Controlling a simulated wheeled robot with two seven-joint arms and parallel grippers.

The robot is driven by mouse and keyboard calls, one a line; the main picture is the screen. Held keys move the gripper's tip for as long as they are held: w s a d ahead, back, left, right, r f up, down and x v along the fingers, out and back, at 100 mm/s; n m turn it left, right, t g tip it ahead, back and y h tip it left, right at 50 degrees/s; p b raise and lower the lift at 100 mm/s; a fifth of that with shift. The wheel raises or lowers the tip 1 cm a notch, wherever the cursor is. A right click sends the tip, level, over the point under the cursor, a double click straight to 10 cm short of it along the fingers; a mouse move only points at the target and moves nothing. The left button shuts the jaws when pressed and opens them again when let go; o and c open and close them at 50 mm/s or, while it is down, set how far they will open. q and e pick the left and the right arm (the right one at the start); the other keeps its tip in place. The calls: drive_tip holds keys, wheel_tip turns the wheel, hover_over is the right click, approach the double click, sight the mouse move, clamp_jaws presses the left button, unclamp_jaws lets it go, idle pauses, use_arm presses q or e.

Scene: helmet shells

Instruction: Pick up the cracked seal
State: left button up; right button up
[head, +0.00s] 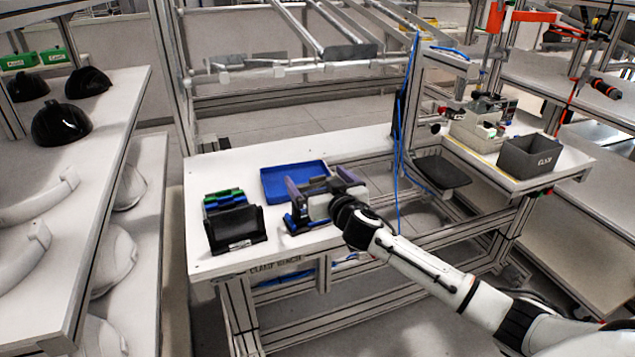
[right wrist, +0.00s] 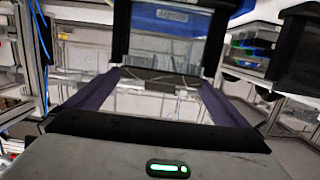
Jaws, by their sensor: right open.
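I cannot make out a seal for certain, or any crack, in either view. My right gripper (head: 320,192) is over the bench, just in front of the blue tray, with its purple fingers spread apart. It hides much of what lies below it, including a bin with blue parts (head: 292,222). In the right wrist view the open fingers (right wrist: 160,85) frame a dark-edged, clear-looking panel (right wrist: 165,45). A thin dark strip lies below that panel; I cannot tell what it is. No held object shows. My left gripper is not in view.
A blue tray (head: 290,180) lies on the white bench (head: 212,172). A black bin (head: 237,230) with green and blue parts stands to its left. Black helmet shells (head: 62,125) sit on the left shelf. A grey bin (head: 530,157) stands on the right table. A blue cable hangs right of the bench.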

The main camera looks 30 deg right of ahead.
drive_tip(key=shift+c, duration=0.4)
drive_tip(key=c, duration=0.8)
